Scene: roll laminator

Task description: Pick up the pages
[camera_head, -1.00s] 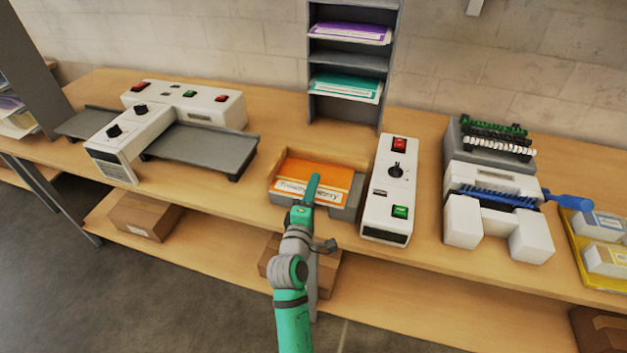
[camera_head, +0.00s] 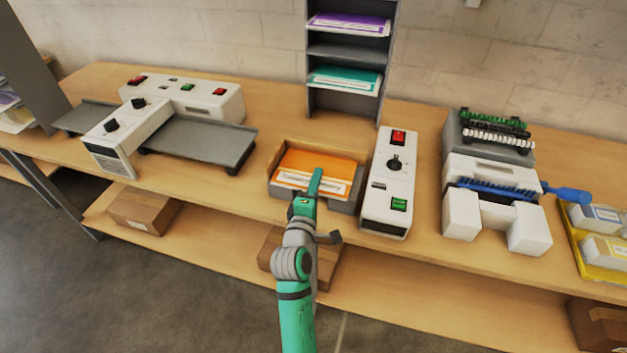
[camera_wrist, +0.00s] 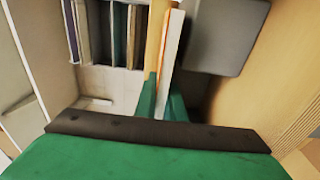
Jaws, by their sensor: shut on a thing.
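The pages are an orange stack (camera_head: 318,163) with a white printed strip along the front edge. They are at the shallow wooden tray (camera_head: 277,165) in the middle of the bench. My gripper (camera_head: 317,184) reaches in from the front and is shut on the front edge of the pages. In the wrist view the orange and white edge of the pages (camera_wrist: 171,50) stands between my two green fingers (camera_wrist: 163,100). Whether the pages lie on the tray or are slightly off it, I cannot tell.
A white control unit (camera_head: 387,190) stands close on the right. A laminator (camera_head: 140,125) with grey trays is on the left. A grey rack (camera_head: 345,98) with purple and teal stacks stands behind. A white binding machine (camera_head: 492,185) with a blue handle is farther right.

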